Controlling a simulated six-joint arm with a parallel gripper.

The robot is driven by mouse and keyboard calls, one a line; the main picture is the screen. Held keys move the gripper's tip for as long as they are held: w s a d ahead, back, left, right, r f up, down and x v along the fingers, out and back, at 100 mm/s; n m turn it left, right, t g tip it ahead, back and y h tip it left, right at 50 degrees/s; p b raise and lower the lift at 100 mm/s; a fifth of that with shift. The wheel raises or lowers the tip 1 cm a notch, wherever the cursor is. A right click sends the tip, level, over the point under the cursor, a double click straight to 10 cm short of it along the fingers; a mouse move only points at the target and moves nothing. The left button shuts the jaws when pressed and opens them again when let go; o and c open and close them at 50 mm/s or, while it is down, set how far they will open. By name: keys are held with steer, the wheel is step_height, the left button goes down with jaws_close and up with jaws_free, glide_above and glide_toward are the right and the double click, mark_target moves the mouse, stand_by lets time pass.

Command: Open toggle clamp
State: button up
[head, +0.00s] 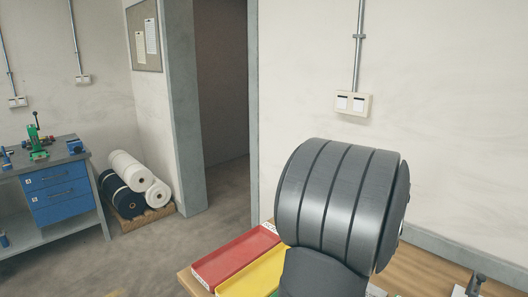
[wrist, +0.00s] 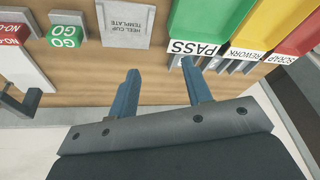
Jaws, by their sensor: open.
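I cannot make out the toggle clamp for certain. A dark metal piece (wrist: 18,103) at the left edge of the wrist view may be part of it, cut off by the frame. A small dark upright part (head: 475,285) at the bottom right of the head view may also belong to it. My gripper (wrist: 160,67) is open and empty in the wrist view, its two blue-grey fingers well apart over the wooden bench top (wrist: 90,92). It is right of the dark metal piece and apart from it. In the head view my gripper is hidden.
Green PASS (wrist: 205,18), yellow REWORK (wrist: 262,25) and red SCRAP (wrist: 302,35) trays line the bench. A grey heel cup template (wrist: 124,22), a green GO block (wrist: 66,36) and a red NO-GO block (wrist: 12,34) lie left of them. My dark arm hides much of the bench.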

steer(key=shift+m+g, duration=0.3)
steer(key=shift+m, duration=0.5)
steer(key=shift+s+d+r, duration=0.2)
steer(key=shift+s+r, duration=0.3)
steer(key=shift+s, duration=0.25)
steer(key=shift+s+d+r, duration=0.25)
steer(key=shift+s+r, duration=0.25)
steer(key=shift+s, duration=0.2)
steer(key=shift+s+d+r, duration=0.2)
steer(key=shift+s+r, duration=0.3)
steer(key=shift+s, duration=0.25)
